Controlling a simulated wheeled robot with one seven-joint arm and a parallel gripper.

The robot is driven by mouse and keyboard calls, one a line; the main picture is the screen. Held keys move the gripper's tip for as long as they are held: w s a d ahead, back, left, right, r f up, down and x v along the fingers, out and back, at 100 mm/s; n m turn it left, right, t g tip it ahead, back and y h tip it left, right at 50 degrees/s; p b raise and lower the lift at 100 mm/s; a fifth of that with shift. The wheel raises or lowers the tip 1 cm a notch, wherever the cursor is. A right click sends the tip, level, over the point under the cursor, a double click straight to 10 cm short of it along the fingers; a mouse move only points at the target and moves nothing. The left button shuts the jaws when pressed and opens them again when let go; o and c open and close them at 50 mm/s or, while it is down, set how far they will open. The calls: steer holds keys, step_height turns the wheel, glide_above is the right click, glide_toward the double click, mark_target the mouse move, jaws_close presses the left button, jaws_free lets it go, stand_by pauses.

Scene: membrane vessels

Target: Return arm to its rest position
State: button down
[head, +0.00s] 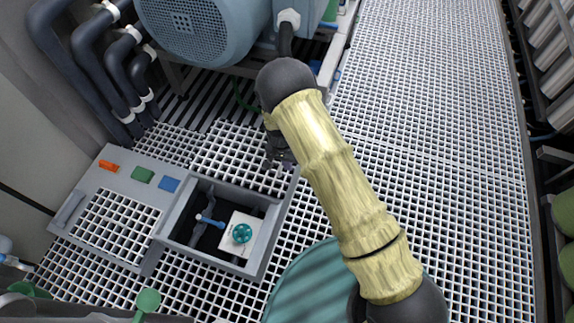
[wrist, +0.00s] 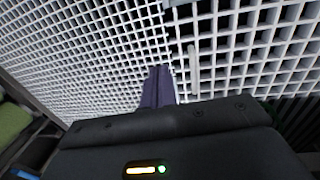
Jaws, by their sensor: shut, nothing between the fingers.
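My arm reaches across the middle of the head view, over the grated floor. My gripper (head: 287,166) is partly hidden behind the arm, beside the far right corner of an open floor pit (head: 268,240). In the wrist view, the two purple fingers of my gripper (wrist: 157,72) are together with nothing between them. They point at white floor grating (wrist: 105,70); I cannot tell how far above it they are.
The pit holds a teal handwheel (head: 242,233) and a blue-handled valve (head: 207,220). A grating panel (head: 240,155) lies behind it. A large blue-grey machine (head: 205,30) stands at the back, dark pipes (head: 85,50) at left. Open grated walkway (head: 430,100) extends right.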

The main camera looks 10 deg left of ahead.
stand_by(0.4)
steer(key=w+d+r+y, duration=0.1)
steer(key=d+r, duration=1.3)
steer(key=r, duration=0.4)
steer(key=s+d+r+n+t, duration=0.1)
steer(key=s+d+r+t, duration=0.2)
steer(key=s+d+r, duration=1.05)
step_height(320, 180, up, 35)
steer(key=p, duration=3.6)
steer(key=shift+w+d+r, duration=0.2)
steer(key=shift+w+d, duration=0.05)
steer(key=shift+d, duration=0.1)
